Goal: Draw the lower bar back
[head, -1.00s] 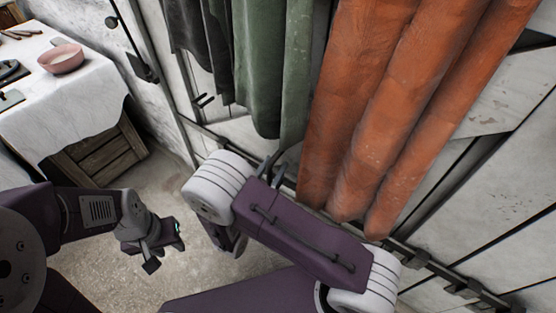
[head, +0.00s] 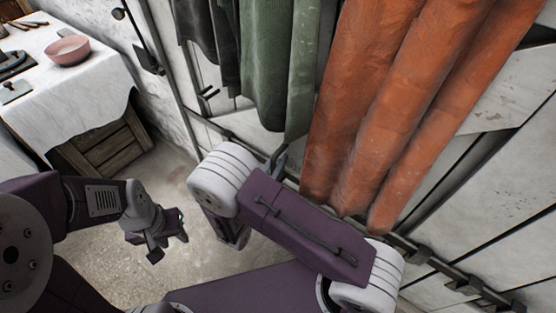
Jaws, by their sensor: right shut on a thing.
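The lower bar (head: 219,129) is a dark metal rail low along the white plank wall, running from the left down to the lower right. It shows again past my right arm (head: 418,257). My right gripper (head: 277,158) is at the bar, just below the green cloth. It is shut on the bar, as far as I can see; my forearm hides most of the grip. My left gripper (head: 170,247) hangs over the bare floor at the lower left, open and empty, well apart from the bar.
Green cloth (head: 264,70) and long orange cloth (head: 372,110) hang in front of the wall, close above my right arm. A table with a white cloth (head: 85,95) and a pink bowl (head: 68,51) stands at the upper left. Floor (head: 150,180) between is clear.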

